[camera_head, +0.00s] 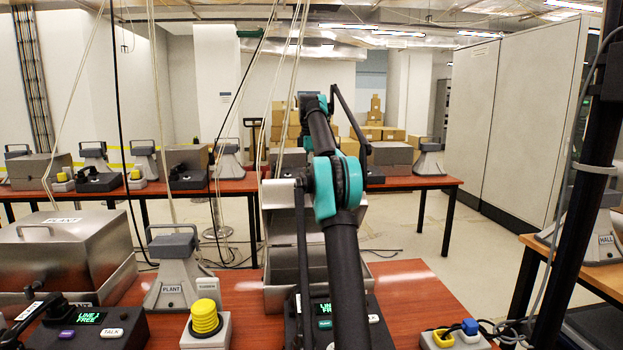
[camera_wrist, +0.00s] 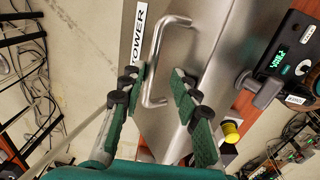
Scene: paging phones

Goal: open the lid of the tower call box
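The tower call box (camera_head: 279,273) is a grey metal box on the near table, partly hidden behind my arm. Its lid (camera_head: 277,197) appears raised upright at the back in the head view, though my arm covers much of it. The wrist view shows the lid's metal face with a TOWER label (camera_wrist: 137,35) and a bar handle (camera_wrist: 154,47). My gripper (camera_wrist: 163,88) is open, its green-padded fingers on either side of the handle's lower end. I see gaps beside the bar and cannot tell contact. The gripper's fingers are hidden in the head view.
The closed plant box (camera_head: 75,250), a PLANT-labelled stand phone (camera_head: 178,285) and a yellow button (camera_head: 205,317) stand to the left. A small two-button box (camera_head: 455,338) is at front right. Cables hang over the table.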

